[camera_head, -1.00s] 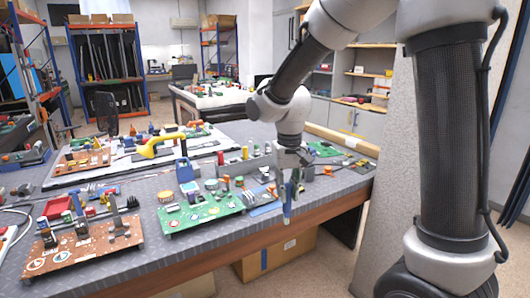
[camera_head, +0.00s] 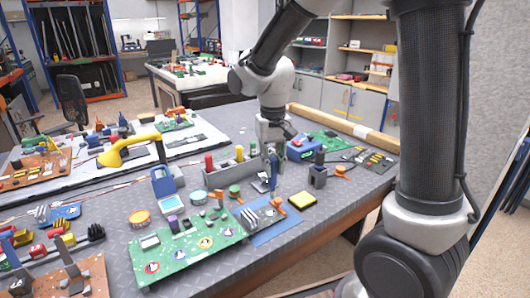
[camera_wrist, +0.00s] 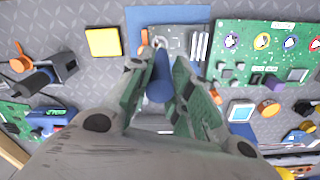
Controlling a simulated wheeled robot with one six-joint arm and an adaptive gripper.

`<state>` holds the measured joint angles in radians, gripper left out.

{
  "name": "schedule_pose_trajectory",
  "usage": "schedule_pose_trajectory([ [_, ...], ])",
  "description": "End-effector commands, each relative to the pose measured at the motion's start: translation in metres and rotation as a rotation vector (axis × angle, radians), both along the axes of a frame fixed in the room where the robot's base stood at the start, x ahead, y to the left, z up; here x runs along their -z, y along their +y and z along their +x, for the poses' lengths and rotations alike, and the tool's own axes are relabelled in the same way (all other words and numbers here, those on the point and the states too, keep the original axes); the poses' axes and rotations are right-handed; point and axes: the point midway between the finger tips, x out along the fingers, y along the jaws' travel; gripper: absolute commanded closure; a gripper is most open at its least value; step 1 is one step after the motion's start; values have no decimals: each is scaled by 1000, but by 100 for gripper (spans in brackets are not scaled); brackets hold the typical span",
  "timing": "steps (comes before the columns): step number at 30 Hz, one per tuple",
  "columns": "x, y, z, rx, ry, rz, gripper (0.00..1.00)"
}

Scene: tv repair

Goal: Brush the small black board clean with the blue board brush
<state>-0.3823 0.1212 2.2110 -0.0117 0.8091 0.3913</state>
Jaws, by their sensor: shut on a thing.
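My gripper (camera_head: 274,158) points down over the table, shut on the blue board brush (camera_wrist: 160,76). The brush's blue handle shows between the fingers in the wrist view; its lower end is hard to make out. The small black board (camera_head: 258,213) lies on a blue mat (camera_head: 279,234), just in front of the gripper in the head view. In the wrist view the board (camera_wrist: 184,42) lies beyond the fingertips, partly covered by the brush and fingers. I cannot tell whether the brush touches it.
A large green board (camera_head: 181,248) lies left of the mat. A yellow sponge (camera_head: 302,201) and a dark clamp-like block (camera_head: 318,176) lie to the right. A blue device (camera_head: 301,149) stands behind. A grey bin (camera_head: 228,172) and blue meter (camera_head: 164,182) are close by.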

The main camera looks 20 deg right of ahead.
Motion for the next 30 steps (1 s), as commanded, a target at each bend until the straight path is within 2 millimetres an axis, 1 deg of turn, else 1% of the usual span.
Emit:
schedule_pose_trajectory([
  [11,0,0,0,0,0,0,100],
  [16,5,0,0,0,2,0,100],
  [20,15,0,0,0,2,0,100],
  [30,47,0,0,0,1,0,100],
])
